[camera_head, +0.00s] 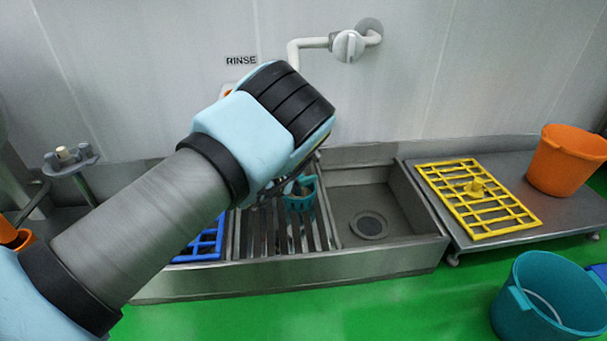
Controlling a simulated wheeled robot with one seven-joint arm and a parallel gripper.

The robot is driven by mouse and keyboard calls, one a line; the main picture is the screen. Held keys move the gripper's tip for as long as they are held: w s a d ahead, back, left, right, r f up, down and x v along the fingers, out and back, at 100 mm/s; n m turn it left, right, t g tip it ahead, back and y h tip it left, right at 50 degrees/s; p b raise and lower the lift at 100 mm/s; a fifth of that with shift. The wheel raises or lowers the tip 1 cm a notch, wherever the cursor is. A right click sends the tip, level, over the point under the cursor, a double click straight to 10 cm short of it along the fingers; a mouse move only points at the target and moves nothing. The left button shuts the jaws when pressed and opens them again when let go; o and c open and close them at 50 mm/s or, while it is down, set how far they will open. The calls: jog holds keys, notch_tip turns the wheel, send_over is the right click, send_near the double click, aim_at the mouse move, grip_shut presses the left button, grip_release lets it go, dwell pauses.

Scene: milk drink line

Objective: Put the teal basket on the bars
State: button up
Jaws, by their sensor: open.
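The small teal basket (300,203) shows just below my gripper, over the metal bars (262,235) of the sink's left part. Its rim and raised handle side are visible, and my wrist hides some of its left side. It looks upright, and I cannot tell for sure whether its base rests on the bars. My gripper (283,188) is mostly hidden behind my wrist. Its dark fingers are open, close to the basket's upper left edge.
A blue rack (205,240) lies left of the bars. The open basin (397,205) with a drain is to the right. A yellow rack (475,198) and orange bucket (567,160) stand on the right counter. A large teal bucket (545,300) is on the green floor. A white tap (345,45) projects above.

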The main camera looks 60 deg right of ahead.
jog(key=p+v, duration=0.4)
jog(key=v, duration=0.7)
jog(key=shift+a+r, duration=0.1)
